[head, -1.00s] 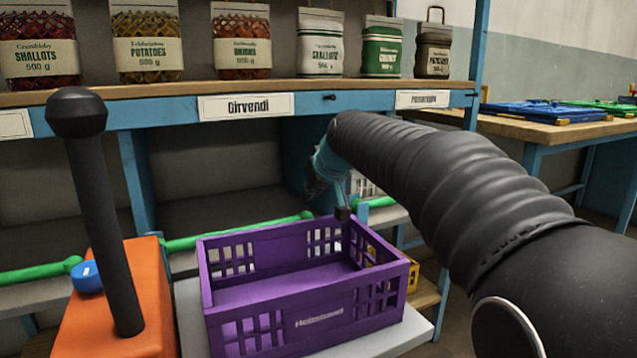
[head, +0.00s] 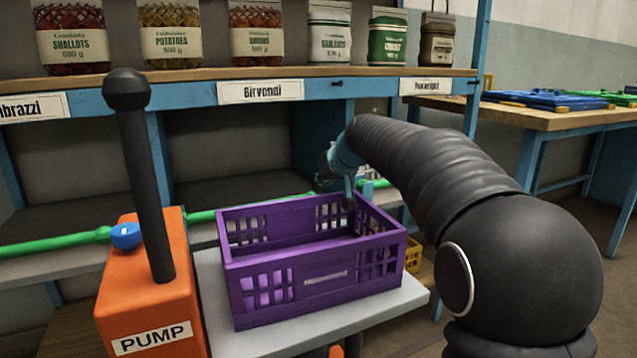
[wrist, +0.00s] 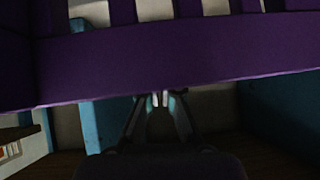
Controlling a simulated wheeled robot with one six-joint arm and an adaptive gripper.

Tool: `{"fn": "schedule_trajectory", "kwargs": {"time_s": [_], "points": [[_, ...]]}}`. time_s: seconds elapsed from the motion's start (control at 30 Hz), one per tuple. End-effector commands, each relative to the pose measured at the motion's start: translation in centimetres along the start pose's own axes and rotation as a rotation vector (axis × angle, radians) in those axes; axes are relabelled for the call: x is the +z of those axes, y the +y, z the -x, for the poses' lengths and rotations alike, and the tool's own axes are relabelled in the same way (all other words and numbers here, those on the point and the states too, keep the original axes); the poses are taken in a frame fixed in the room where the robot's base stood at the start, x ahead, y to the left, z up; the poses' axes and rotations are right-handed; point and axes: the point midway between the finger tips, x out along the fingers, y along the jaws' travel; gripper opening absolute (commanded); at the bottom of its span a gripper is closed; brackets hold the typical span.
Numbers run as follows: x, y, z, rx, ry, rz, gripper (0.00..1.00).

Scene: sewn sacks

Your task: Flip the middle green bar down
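The middle green bar (head: 203,215) runs along the front of the lower shelf, level with the shelf board. The purple crate (head: 300,280) stands in front and hides part of it. My gripper (head: 350,203) hangs over the crate's back right part, to the right of the bar's visible stretch. In the wrist view its two fingertips (wrist: 160,100) are close together with nothing seen between them, by the crate's dark purple wall (wrist: 220,50). The bar does not show clearly in the wrist view.
The crate sits on a grey platform (head: 225,318) beside an orange pump (head: 150,300) with a tall black handle (head: 145,180). A blue knob (head: 126,236) is close to the left green bar (head: 50,245). Sacks line the upper shelf (head: 180,84). A workbench (head: 540,120) stands at right.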

Motion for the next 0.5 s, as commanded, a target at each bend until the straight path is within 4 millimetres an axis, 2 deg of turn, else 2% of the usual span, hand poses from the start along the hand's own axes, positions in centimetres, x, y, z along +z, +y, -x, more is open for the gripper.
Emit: {"fn": "schedule_trajectory", "kwargs": {"time_s": [0.03, 0.17, 0.27, 0.47, 0.5], "points": [[1.6, 0.4, -1.2, -0.002, -0.036, -0.004, 0.00], [1.1, 0.5, -0.7, -0.001, -0.034, -0.004, 0.00], [0.1, 0.4, 0.2, -0.001, -0.028, -0.003, 0.00], [-3.4, 0.0, 3.4, -0.003, -0.004, 0.004, 0.00], [-2.9, 0.1, 4.1, -0.002, -0.001, 0.004, 0.00]]}}
